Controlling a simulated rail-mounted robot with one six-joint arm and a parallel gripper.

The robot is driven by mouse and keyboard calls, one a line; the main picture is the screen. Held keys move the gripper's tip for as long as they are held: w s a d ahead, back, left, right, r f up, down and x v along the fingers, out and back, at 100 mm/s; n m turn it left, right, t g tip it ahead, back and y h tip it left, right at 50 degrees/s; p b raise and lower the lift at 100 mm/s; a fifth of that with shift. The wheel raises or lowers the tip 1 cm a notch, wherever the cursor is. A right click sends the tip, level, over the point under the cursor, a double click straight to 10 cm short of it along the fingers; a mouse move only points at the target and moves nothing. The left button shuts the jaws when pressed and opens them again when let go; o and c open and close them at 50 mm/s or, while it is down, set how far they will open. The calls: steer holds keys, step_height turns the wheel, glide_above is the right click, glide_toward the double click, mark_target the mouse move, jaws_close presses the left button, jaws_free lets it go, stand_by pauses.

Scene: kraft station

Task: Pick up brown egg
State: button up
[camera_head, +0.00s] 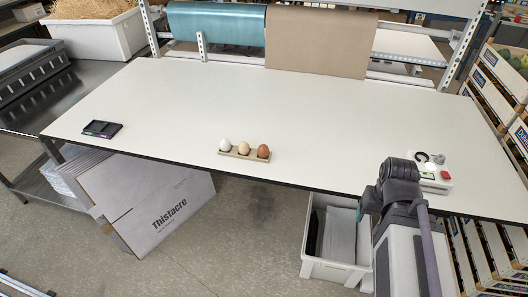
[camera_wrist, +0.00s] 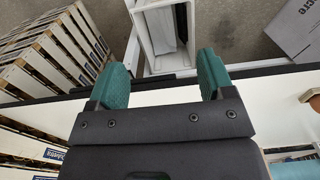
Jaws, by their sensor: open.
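The brown egg (camera_head: 263,151) stands at the right end of a small tan holder (camera_head: 238,155) near the front edge of the white table (camera_head: 240,102). A cream egg (camera_head: 243,148) stands in the middle and a white egg (camera_head: 225,145) at the left end. My gripper (camera_wrist: 163,80) is open and empty in the wrist view, its two green fingers apart above the table's edge and the floor bin. In the head view my arm is at the right front, well to the right of the eggs, with one green fingertip showing.
A dark tray-like item (camera_head: 102,129) lies on the table at the left. A white bin (camera_head: 334,268) stands on the floor below the front edge. The table between eggs and arm is clear.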

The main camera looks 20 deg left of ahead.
steer(key=w+a+r+n+p, duration=0.1)
steer(key=a, duration=0.3)
steer(key=n+p, duration=0.4)
steer(key=n, duration=0.4)
glide_toward(263, 150)
steer(key=shift+w+a+f, duration=0.25)
steer(key=shift+w+a, duration=0.1)
steer(key=shift+w, duration=0.4)
steer(key=shift+d, duration=0.1)
steer(key=shift+d+f, duration=0.1)
steer(key=shift+d, duration=0.15)
steer(key=shift+s+f+b, duration=0.1)
steer(key=shift+f+b, duration=0.25)
steer(key=shift+b, duration=0.1)
step_height(263, 150, down, 10)
steer(key=b, duration=1)
steer(key=shift+a+f, duration=0.15)
steer(key=shift+r, duration=0.2)
steer(key=c, duration=0.8)
